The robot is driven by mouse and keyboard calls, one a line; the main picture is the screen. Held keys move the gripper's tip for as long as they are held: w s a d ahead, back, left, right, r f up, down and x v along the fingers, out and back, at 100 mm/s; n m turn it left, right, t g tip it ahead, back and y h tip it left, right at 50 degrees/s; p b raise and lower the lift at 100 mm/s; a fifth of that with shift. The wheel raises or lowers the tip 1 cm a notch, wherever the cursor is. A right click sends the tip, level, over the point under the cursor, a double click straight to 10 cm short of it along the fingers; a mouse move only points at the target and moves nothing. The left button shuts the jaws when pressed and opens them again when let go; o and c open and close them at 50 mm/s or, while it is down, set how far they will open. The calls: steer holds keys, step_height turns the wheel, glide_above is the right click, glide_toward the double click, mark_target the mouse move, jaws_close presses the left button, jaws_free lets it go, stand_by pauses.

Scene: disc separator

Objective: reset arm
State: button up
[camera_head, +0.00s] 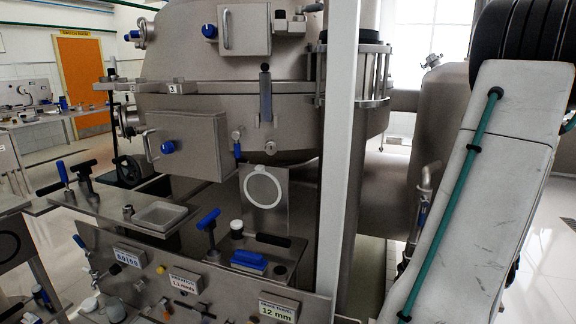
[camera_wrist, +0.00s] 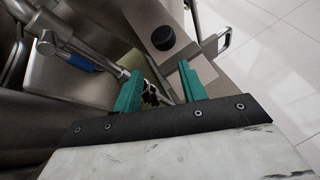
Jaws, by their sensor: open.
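My gripper (camera_wrist: 157,78) shows in the wrist view as two teal fingers standing apart. It is open, with nothing held between the fingers. Behind and between them are metal pipe parts, seemingly farther off; I cannot tell the distance. In the head view, my white arm with a green cable rises along the right side, and the gripper itself is out of view. The large steel disc separator (camera_head: 220,95) fills the middle of the head view, left of my arm.
A grey post (camera_head: 338,150) stands between the machine and my arm. A blue-handled pipe (camera_wrist: 85,62) and a black knob (camera_wrist: 163,38) show in the wrist view. Pale floor (camera_wrist: 270,60) is clear at right.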

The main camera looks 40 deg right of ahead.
steer(key=a+f+m+g+y, duration=0.2)
steer(key=a+f+m+y, duration=0.4)
steer(key=m, duration=0.6)
steer(key=w+a+r+m+y, duration=0.1)
steer(key=w+a+r+m, duration=0.25)
steer(key=a, duration=0.25)
steer(key=w+a+r+m+g+y, duration=0.1)
steer(key=w+a+r+m+y, duration=0.15)
steer(key=w+a, duration=0.3)
steer(key=w+a+r+m+y, duration=0.1)
steer(key=w+a+r+m, duration=0.25)
steer(key=a, duration=0.35)
steer(key=a+r+n, duration=0.1)
steer(key=a+r, duration=0.3)
steer(key=a, duration=0.5)
steer(key=w+a+r+n+y, duration=0.1)
steer(key=a+r, duration=0.3)
steer(key=a, duration=0.6)
steer(key=w+a+r+n+t, duration=0.1)
steer(key=a+r, duration=0.4)
steer(key=a, duration=0.5)
steer(key=shift+w+a, duration=0.2)
steer(key=shift+w, duration=0.05)
steer(key=shift+d+y, duration=0.1)
steer(key=shift+y, duration=0.15)
steer(key=shift+c, duration=0.5)
